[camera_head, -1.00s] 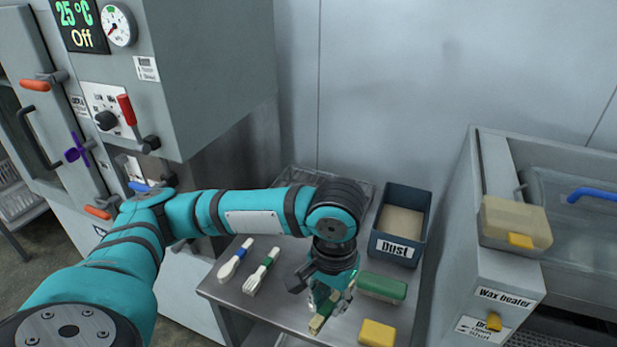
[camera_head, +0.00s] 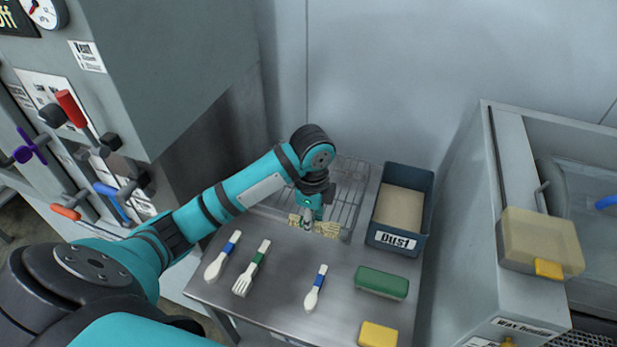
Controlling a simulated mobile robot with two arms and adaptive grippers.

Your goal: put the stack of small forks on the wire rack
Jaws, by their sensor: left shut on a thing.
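My left gripper (camera_head: 308,221) is shut on a pale yellowish, ridged bundle (camera_head: 328,229), which I take to be the stack of small forks. The bundle sticks out on both sides of the fingers, and its middle is hidden by them. It is at the front left edge of the wire rack (camera_head: 350,193); I cannot tell whether it touches the wires. The rack lies at the back of the steel table, partly hidden by my left arm. My right gripper is not in view.
On the table (camera_head: 275,305) lie a blue-banded spoon (camera_head: 222,256), a green-banded fork (camera_head: 250,270) and a small blue-banded spoon (camera_head: 316,288). A green block (camera_head: 381,283) and a yellow block (camera_head: 378,334) lie at right. The Dust bin (camera_head: 400,212) stands right beside the rack.

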